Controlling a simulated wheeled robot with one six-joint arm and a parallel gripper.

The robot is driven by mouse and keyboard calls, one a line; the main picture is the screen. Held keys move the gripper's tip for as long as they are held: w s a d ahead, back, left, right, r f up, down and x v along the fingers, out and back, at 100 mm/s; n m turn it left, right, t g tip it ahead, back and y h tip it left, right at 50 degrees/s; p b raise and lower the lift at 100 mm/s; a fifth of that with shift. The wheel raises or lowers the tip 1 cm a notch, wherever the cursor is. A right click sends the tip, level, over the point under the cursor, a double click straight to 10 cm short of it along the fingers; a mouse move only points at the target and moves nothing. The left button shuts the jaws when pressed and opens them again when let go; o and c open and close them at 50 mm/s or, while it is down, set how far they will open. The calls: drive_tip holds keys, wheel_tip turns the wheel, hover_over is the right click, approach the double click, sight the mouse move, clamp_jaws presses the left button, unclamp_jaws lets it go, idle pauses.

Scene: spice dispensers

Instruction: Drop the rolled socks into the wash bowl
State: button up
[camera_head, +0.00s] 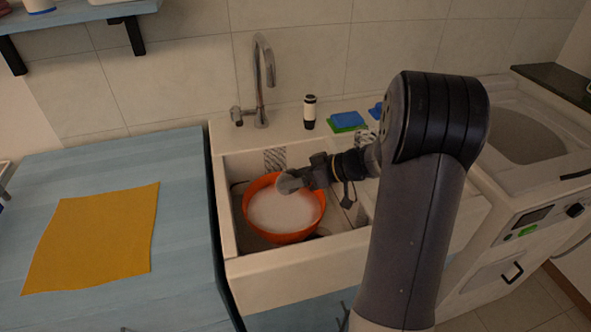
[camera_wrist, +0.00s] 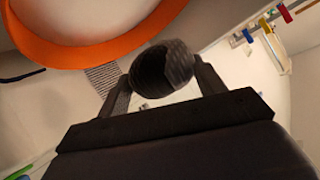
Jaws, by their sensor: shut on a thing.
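The rolled socks are a dark grey ball (camera_wrist: 162,70) held between the two fingers of my gripper (camera_wrist: 164,82) in the wrist view. In the head view the ball (camera_head: 290,184) shows lighter grey at the tip of my gripper (camera_head: 307,179). The orange wash bowl (camera_head: 310,223) sits in the sink and is filled with white foam or suds. The socks appear over the bowl's upper right part in the head view. How high they are above the foam is hard to tell. In the wrist view the bowl's orange rim (camera_wrist: 85,52) curves across the upper left.
The white sink (camera_head: 228,215) surrounds the bowl, with a tall faucet (camera_head: 264,75) behind it. A small black-and-white bottle (camera_head: 309,112) and green and blue sponges (camera_head: 347,121) stand on the back ledge. A yellow cloth (camera_head: 95,240) lies on the blue counter (camera_head: 185,190) at left.

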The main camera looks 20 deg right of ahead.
sight(296, 173)
drive_tip(key=shift+f, duration=0.75)
drive_tip(key=o, duration=1.1)
drive_tip(key=shift+c, duration=0.2)
drive_tip(key=shift+r, duration=0.15)
wheel_tip(296, 173, up, 10)
drive_tip(key=shift+f, duration=0.15)
drive_tip(key=shift+f, duration=0.1)
drive_tip(key=shift+f, duration=2.4)
